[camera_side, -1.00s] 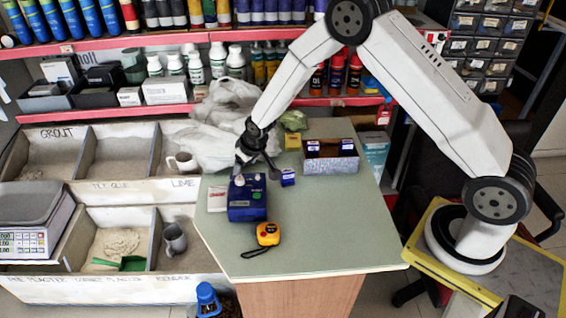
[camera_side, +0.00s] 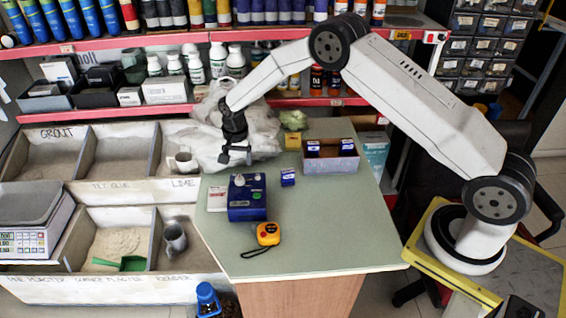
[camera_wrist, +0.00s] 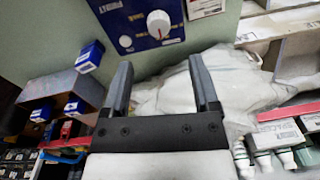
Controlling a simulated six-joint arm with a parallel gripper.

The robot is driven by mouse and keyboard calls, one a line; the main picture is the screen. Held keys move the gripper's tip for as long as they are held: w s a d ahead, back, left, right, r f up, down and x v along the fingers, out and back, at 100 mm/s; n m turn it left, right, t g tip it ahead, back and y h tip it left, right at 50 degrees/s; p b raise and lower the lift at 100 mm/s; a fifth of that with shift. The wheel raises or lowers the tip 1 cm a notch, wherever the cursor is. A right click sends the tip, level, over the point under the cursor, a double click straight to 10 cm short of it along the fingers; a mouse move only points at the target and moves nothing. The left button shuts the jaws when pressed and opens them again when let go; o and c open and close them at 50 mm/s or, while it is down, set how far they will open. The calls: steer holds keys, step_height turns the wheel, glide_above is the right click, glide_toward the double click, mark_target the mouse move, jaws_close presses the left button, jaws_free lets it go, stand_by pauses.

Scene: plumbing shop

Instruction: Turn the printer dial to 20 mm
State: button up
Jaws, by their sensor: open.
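The blue printer (camera_side: 247,197) stands on the green counter, left of its middle. In the wrist view the printer (camera_wrist: 122,22) shows at the top edge, partly cut off, with a white round dial (camera_wrist: 158,22) on its face.
A small blue box (camera_side: 288,177) stands right of the printer, and a yellow tape measure (camera_side: 268,234) lies in front. An open carton (camera_side: 331,163) holds blue boxes at the back. White bags (camera_side: 205,140) lie behind. The counter's (camera_side: 330,220) front right is clear.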

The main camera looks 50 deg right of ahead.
mark_target(240, 178)
steer(key=shift+w+r+m+g, duration=0.2)
steer(key=shift+m+g, duration=0.1)
steer(key=shift+m, duration=0.7)
steer(key=shift+f, duration=0.1)
steer(key=shift+f, duration=3.8)
jaws_close()
